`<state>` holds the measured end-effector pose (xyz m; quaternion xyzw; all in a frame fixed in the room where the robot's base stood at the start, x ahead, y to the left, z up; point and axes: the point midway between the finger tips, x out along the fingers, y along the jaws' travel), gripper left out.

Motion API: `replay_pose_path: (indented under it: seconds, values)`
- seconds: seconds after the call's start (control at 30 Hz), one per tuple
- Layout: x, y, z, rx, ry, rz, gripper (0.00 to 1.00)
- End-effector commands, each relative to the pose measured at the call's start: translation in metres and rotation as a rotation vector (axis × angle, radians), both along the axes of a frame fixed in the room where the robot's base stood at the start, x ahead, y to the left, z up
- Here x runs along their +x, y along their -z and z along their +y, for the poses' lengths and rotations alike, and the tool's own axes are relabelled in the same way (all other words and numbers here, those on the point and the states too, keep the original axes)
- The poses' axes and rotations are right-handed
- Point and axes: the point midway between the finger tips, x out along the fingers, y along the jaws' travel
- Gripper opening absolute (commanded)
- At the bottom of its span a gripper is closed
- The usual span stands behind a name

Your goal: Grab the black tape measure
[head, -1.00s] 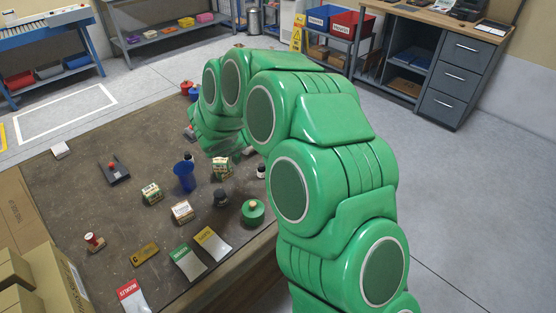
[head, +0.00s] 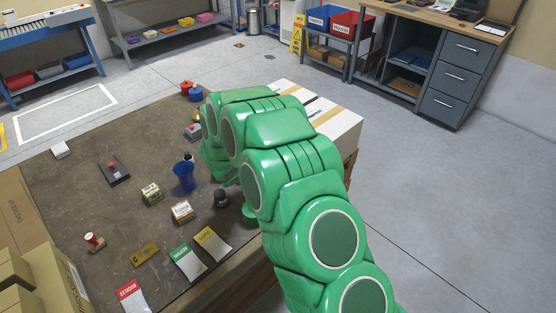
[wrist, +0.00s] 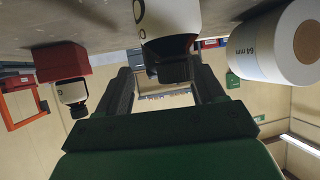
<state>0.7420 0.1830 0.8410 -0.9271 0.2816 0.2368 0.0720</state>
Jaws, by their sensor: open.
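A small dark object (head: 220,198) stands on the table in the head view, close to the left of my arm. It may be the black tape measure, but it is too small to be sure. My gripper (wrist: 160,72) is open in the wrist view, and my arm hides it in the head view. A white bottle with a black cap (wrist: 172,66) shows ahead, between the two fingers in the picture. I cannot tell how far off it is. The fingers hold nothing. I make out no tape measure in the wrist view.
The wrist view is upside down. A white roll marked 64 mm (wrist: 270,50) is at right; a red block (wrist: 62,62) and small bottle (wrist: 73,94) are at left.

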Motion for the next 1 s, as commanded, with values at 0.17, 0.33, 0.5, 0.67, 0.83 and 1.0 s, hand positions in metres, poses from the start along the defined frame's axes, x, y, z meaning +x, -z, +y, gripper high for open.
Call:
replay_pose_path:
  seconds: [0.17,0.33,0.5,0.67,0.83,1.0]
  values:
    - [0.007,0.004,-0.005,0.0,0.001,0.001,0.68]
    - [0.022,0.012,-0.015,0.0,0.001,0.0,0.68]
    - [0.036,0.02,-0.025,-0.001,0.001,-0.001,0.68]
    - [0.039,0.022,-0.027,-0.001,0.0,-0.001,0.68]
    - [0.039,0.022,-0.026,0.0,0.0,0.0,0.62]
    - [0.039,0.022,-0.026,-0.001,0.0,0.0,0.36]
